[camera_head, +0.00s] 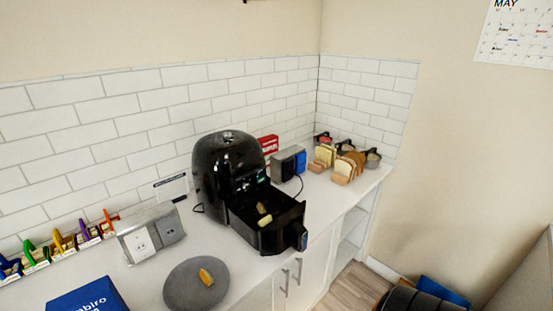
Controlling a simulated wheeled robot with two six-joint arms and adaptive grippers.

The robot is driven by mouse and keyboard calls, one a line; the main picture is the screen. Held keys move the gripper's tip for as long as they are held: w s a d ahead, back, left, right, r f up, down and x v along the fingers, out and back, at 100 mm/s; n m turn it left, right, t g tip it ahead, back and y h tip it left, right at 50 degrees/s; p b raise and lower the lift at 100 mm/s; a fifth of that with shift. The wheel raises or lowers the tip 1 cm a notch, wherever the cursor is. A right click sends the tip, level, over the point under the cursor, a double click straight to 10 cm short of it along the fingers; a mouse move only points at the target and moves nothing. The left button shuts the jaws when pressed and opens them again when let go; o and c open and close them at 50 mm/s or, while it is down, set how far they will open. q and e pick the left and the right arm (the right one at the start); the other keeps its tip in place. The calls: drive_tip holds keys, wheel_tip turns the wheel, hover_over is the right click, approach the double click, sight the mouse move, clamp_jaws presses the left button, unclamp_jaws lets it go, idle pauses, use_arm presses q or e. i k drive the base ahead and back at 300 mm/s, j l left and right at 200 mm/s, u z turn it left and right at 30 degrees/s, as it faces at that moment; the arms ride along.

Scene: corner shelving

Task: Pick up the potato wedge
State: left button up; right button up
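A golden potato wedge (206,277) lies on a round grey plate (178,290) at the front of the white counter. Two more wedge-like pieces lie in the open drawer (283,236) of a black air fryer (225,165): a pale yellow one (265,220) and a browner one (261,208). Neither of my grippers shows in the head view.
A blue box (88,299) is at the front left. Bread slices (325,155) stand at the far right. Bare counter surrounds the plate's right side.

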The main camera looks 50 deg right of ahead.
sight(205, 275)
drive_tip(key=z, duration=1)
drive_tip(key=l+u, duration=0.6)
